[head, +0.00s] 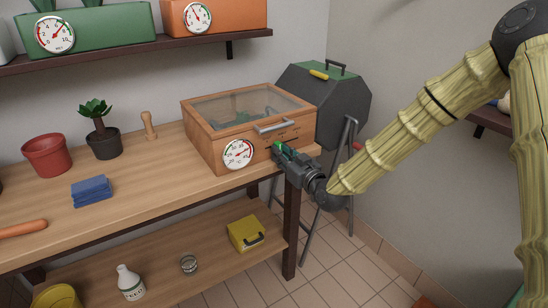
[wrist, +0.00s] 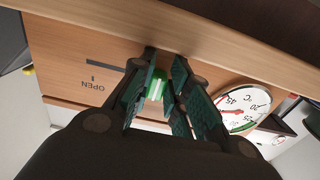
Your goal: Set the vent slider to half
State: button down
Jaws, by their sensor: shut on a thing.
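A wooden box with a glass lid (head: 205,147) stands on the workbench, and its front panel fills much of the wrist view (wrist: 65,62). The vent slider's green and white knob (wrist: 156,86) sits on that panel between my fingers. A dark slot line (wrist: 104,66) and the word OPEN (wrist: 90,86) are printed to its left in the wrist view. My gripper (head: 279,151) is at the right of the box front and shut on the knob; it also shows in the wrist view (wrist: 158,92). The fingers hide part of the knob and track.
A round dial (head: 238,154) is on the box front close beside my gripper, also in the wrist view (wrist: 240,108). The lid handle (head: 277,125) juts out above. A dark grill (head: 335,105) stands behind on legs. Tiled floor is open before the bench's right end.

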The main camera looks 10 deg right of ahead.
jog(key=shift+w+d, duration=0.3)
jog(key=shift+d, duration=0.25)
jog(key=shift+w+d, duration=0.25)
jog(key=shift+d, duration=0.3)
jog(key=c, duration=1.4)
grip_release()
jog(key=shift+o, duration=0.2)
jog(key=v, duration=1.2)
